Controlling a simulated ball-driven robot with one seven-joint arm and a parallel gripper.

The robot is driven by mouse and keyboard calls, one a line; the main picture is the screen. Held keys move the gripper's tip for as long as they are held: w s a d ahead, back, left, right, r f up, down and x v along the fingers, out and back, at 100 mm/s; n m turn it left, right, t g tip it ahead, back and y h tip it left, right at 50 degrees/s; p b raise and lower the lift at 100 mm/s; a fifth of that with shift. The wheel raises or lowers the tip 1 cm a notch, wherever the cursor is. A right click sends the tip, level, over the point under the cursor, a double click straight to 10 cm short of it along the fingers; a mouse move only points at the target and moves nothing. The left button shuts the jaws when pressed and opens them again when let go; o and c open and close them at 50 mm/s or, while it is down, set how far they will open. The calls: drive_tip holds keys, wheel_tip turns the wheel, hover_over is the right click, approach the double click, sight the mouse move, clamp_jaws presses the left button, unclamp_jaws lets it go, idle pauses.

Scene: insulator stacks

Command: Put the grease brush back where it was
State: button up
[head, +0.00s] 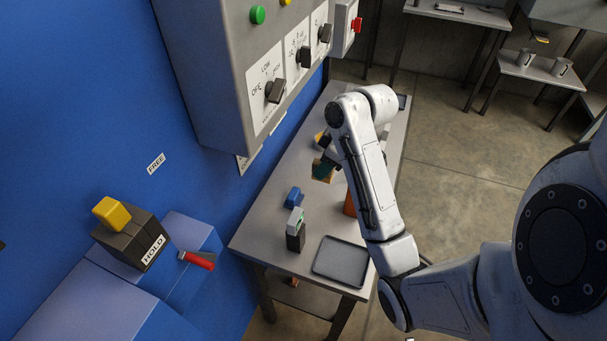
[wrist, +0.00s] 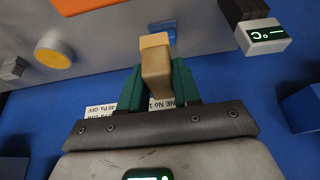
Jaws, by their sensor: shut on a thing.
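My gripper (head: 323,168) is over the long grey table, near its wall side, in the head view. In the wrist view its two green fingers (wrist: 158,88) are shut on a tan, wood-like piece (wrist: 155,58). This looks like the handle of the grease brush; no bristles can be made out. A bit of tan also shows at the fingers in the head view (head: 321,178). Whether it touches the table cannot be told.
The grey table (head: 262,240) bears a blue block (head: 294,197), a meter with a green display (head: 296,226), an empty tray (head: 341,262) and an orange thing (head: 349,206) partly behind my arm. A grey switch cabinet (head: 215,85) overhangs the wall side. A red-handled tool (head: 198,260) lies left.

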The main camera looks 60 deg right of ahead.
drive_tip(key=shift+w+d+f+b, duration=0.15)
drive_tip(key=shift+w+f+b, duration=0.15)
drive_tip(key=shift+f, duration=0.1)
drive_tip(key=w+d+f, duration=0.2)
drive_tip(key=d, duration=0.1)
drive_tip(key=w+d+f+b, duration=0.1)
drive_tip(key=w+d+f, duration=0.1)
drive_tip(key=d+f, duration=0.1)
drive_tip(key=w+d+f+b, duration=0.1)
drive_tip(key=w+d+f, duration=0.1)
drive_tip(key=d+f, duration=0.1)
drive_tip(key=shift+w+d+f, duration=0.1)
drive_tip(key=shift+w+d, duration=0.1)
drive_tip(key=shift+d, duration=0.25)
drive_tip(key=shift+w+d+f, duration=0.1)
drive_tip(key=shift+w+d, duration=0.1)
drive_tip(key=shift+d, duration=0.2)
drive_tip(key=shift+w+d+f, duration=0.2)
drive_tip(key=shift+d+f, duration=0.05)
drive_tip(key=shift+f, duration=0.15)
drive_tip(key=shift+d+f, duration=0.15)
drive_tip(key=shift+f, duration=1.55)
drive_tip(key=shift+w+f, duration=0.1)
drive_tip(key=shift+f, duration=0.05)
drive_tip(key=o, duration=0.9)
drive_tip(key=shift+o, duration=0.2)
